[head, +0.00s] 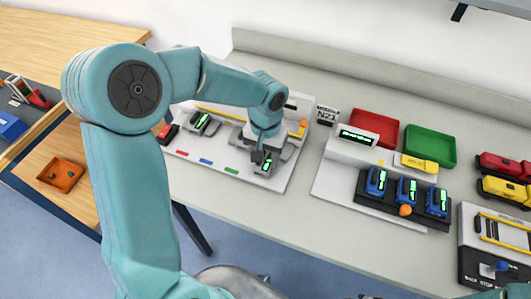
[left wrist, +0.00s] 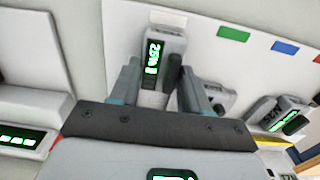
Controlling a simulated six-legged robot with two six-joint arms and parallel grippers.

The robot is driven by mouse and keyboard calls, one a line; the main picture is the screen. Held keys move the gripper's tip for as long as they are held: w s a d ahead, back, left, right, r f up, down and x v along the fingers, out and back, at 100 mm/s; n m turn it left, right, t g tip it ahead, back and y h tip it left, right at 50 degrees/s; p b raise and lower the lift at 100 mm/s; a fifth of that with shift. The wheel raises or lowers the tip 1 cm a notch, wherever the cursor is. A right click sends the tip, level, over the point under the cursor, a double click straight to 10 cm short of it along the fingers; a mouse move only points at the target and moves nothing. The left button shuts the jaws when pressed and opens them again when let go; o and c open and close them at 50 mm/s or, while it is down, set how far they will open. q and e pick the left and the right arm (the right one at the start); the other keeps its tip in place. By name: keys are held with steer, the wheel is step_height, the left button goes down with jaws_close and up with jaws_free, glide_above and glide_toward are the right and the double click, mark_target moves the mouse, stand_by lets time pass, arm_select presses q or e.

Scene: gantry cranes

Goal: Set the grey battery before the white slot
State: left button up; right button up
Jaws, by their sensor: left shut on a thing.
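The grey battery (left wrist: 163,50), with a lit green display, lies between the two fingers of my left gripper (left wrist: 158,88) in the left wrist view. In the head view my left gripper (head: 261,156) is shut on this battery (head: 267,167), low over the front right of the white board (head: 285,183). A bright white strip (left wrist: 168,18) shows at the battery's far end, in line with the green and blue strips; I take it for the white slot's mark. Whether the battery touches the board is unclear. My right gripper is out of view.
Another grey battery (head: 201,121) with a green display sits at the board's left. Red, blue and green strips (head: 231,170) line its front edge. To the right stand blue batteries (head: 407,190) in a black rack, a red tray (head: 375,127) and a green tray (head: 430,146).

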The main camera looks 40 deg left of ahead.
mark_target(266, 159)
arm_select(q)
steer(key=o, duration=1.2)
steer(key=shift+r, duration=0.15)
steer(key=shift+w+r, duration=0.1)
steer(key=shift+r, duration=0.25)
step_height(266, 159, up, 11)
steer(key=shift+r+p, duration=0.15)
steer(key=shift+p, duration=0.3)
